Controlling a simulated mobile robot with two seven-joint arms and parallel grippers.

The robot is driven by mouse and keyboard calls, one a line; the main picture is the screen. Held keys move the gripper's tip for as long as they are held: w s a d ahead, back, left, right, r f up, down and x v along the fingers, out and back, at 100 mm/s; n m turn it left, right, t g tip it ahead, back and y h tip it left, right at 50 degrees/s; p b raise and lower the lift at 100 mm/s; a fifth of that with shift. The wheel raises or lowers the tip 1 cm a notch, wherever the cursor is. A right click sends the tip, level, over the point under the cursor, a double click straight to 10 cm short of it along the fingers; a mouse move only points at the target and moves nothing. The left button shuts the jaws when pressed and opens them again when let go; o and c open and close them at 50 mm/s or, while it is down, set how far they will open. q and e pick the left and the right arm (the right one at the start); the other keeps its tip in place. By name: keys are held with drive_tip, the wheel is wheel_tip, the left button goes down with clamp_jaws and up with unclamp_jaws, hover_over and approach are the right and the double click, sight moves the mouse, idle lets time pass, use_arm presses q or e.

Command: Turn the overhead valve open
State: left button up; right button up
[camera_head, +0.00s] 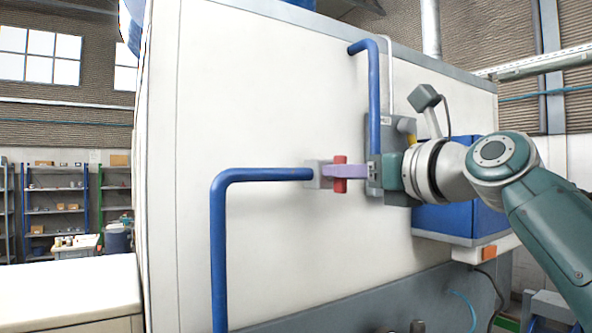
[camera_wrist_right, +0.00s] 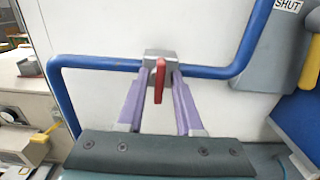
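The valve has a red handle (camera_head: 340,160) on a grey body (camera_head: 317,174), set in a blue pipe on the white wall. In the right wrist view the red handle (camera_wrist_right: 160,78) points down from the grey body (camera_wrist_right: 159,55). My right gripper (camera_head: 329,171) is at the valve, its purple fingers crossing the handle in the head view. In the wrist view the fingers (camera_wrist_right: 160,76) stand on either side of the handle, with a gap showing on both sides, so it is open around it. My left gripper is not in view.
The blue pipe (camera_head: 218,250) runs down left of the valve, and another pipe (camera_head: 374,95) rises above right. A grey plate (camera_wrist_right: 278,55) with a SHUT label (camera_wrist_right: 287,4) and a yellow handle (camera_wrist_right: 311,62) are close on the right. A blue box (camera_head: 445,220) sits below my right wrist.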

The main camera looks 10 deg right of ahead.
clamp_jaws()
drive_tip(key=shift+n, duration=0.4)
drive_tip(key=n, duration=0.5)
drive_tip(key=n+b, duration=0.1)
drive_tip(key=n, duration=0.5)
drive_tip(key=n+b, duration=0.1)
drive_tip(key=n, duration=0.5)
drive_tip(key=shift+s+a+f, duration=0.1)
drive_tip(key=shift+a+f, duration=0.15)
drive_tip(key=shift+f, duration=0.1)
idle(0.3)
drive_tip(key=shift+o, duration=1)
unclamp_jaws()
